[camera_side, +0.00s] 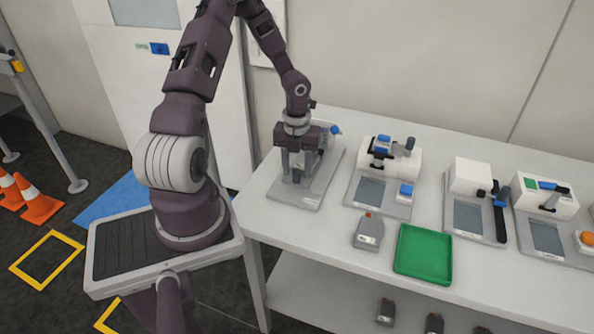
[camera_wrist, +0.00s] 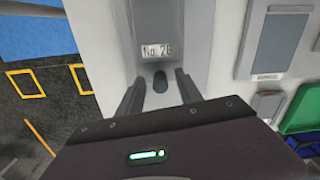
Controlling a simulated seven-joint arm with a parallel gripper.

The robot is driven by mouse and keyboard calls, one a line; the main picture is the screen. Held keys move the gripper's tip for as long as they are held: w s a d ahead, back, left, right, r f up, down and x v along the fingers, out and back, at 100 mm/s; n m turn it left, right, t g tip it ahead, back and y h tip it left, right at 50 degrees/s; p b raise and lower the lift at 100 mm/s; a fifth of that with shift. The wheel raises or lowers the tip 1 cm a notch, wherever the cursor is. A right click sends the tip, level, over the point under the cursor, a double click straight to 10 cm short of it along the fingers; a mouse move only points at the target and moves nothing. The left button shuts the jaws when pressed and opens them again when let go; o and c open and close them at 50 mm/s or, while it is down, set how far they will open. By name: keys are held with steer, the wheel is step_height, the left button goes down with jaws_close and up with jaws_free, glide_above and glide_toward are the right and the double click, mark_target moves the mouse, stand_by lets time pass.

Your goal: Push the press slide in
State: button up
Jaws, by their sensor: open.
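The press at the left end of the table has a grey base plate (camera_side: 322,188) and a blue knob (camera_side: 335,130) at its upper right. My gripper (camera_side: 297,176) is over this press, pointing down, and hides much of it in the side view. In the wrist view my gripper (camera_wrist: 158,90) has its two dark fingers apart. A small dark rounded part (camera_wrist: 160,80) shows between them, below a label reading "No. 2" and an unclear character (camera_wrist: 156,50). I cannot tell whether the fingers touch anything, or which part is the slide.
Several similar machines stand to the right, including one with blue parts (camera_side: 400,158) and a white one with a black handle (camera_side: 470,177). More small items sit on the lower shelf.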

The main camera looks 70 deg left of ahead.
step_height(320, 180, up, 5)
steer(key=shift+a+r, duration=0.1)
steer(key=shift+r, duration=0.4)
steer(key=shift+d+r, duration=0.2)
steer(key=shift+r, duration=0.05)
steer(key=s+d+r+n+t+y, duration=0.1)
steer(key=s+d+r+n+y, duration=0.1)
steer(key=d+r+n, duration=0.5)
steer(key=s+d+r+n+t+y, duration=0.1)
steer(key=d+r+n, duration=0.45)
steer(key=r, duration=0.45)
steer(key=s+d+r+n+t+h, duration=0.3)
steer(key=s+d+r+n, duration=0.2)
steer(key=s+d+n, duration=0.5)
steer(key=d+n, duration=0.1)
steer(key=n, duration=0.1)
steer(key=shift+s+r+n+t, duration=0.2)
steer(key=shift+r+n+t, duration=0.1)
steer(key=shift+r+n, duration=0.1)
